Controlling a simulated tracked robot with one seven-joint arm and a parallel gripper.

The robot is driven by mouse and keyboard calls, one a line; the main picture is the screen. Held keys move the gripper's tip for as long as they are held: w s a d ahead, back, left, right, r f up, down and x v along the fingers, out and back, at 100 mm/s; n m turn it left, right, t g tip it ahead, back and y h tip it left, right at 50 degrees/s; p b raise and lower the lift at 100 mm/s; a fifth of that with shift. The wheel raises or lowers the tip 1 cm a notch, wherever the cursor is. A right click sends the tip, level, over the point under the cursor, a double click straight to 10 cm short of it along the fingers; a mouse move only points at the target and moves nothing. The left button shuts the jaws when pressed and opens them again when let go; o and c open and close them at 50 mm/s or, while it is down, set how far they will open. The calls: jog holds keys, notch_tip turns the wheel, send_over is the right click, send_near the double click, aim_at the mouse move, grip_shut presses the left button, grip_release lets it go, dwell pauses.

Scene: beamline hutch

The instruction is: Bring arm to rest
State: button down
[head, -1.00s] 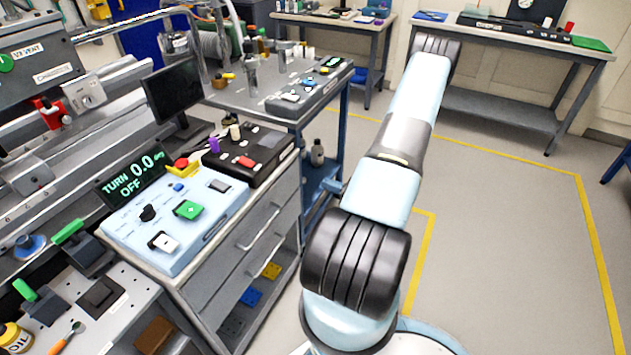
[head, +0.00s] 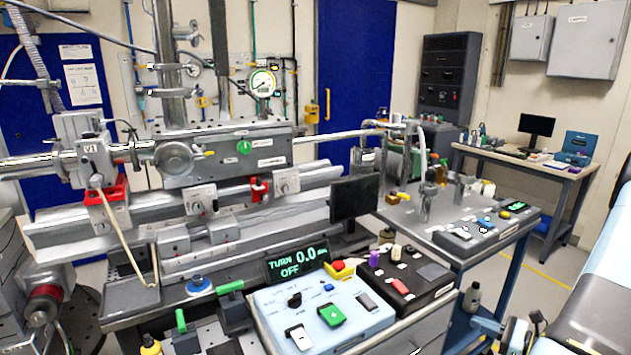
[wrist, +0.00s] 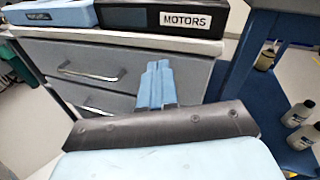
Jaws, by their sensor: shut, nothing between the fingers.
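My gripper (wrist: 157,84) shows in the wrist view with its two blue fingers together and nothing between them. It points at the front of a grey drawer cabinet (wrist: 135,55); the fingertips overlap the drawer fronts in the picture, and I cannot tell the gap. In the head view my arm (head: 590,300) runs along the right edge, mostly cut off by the frame.
A black box labelled MOTORS (wrist: 150,22) and a light blue control panel (head: 325,318) sit on the cabinet. A blue-framed cart (head: 505,290) stands to its right, with bottles (wrist: 300,113) on its lower shelf. A beamline apparatus (head: 225,160) fills the left.

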jog(key=s+a+r+n+g+h, duration=0.1)
jog(key=a+r+n+g, duration=0.6)
jog(key=r, duration=0.4)
jog(key=s+a+r+n+g+h, duration=0.1)
jog(key=s+a+r+n+g, duration=0.1)
jog(key=a+r+n+g, duration=0.6)
jog(key=s+a+r+n+t+h, duration=0.4)
jog(key=s+r, duration=0.3)
jog(key=r, duration=0.3)
jog(key=s+a+r+n+t+h, duration=0.4)
jog(key=s+a+r+n+h, duration=0.1)
jog(key=r, duration=0.5)
jog(key=shift+s+n+h, duration=0.5)
jog(key=shift+s+n, duration=0.1)
jog(key=shift+s, duration=0.3)
